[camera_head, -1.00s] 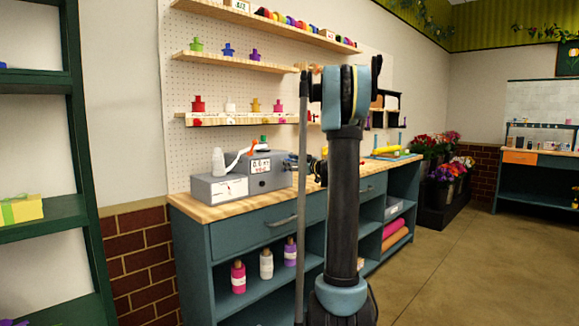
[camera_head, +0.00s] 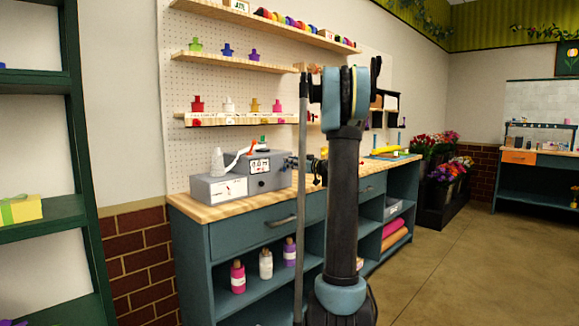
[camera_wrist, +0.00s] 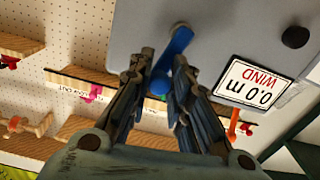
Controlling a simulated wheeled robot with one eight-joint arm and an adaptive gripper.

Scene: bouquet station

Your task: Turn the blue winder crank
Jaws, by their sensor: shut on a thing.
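The grey winder box (camera_head: 267,183) stands on the wooden counter, with a smaller grey box and a white spool at its left. My gripper (camera_wrist: 160,78) is shut on the handle end, one finger on each side. In the head view my gripper is at the winder's right side, partly hidden by my arm.
The counter top (camera_head: 205,211) has a drawer and shelves with several bottles below. A pegboard with wooden shelves of small coloured items (camera_head: 197,104) rises behind. A green shelf unit (camera_head: 50,232) stands left. Flower buckets (camera_head: 440,185) stand right. The floor at right is clear.

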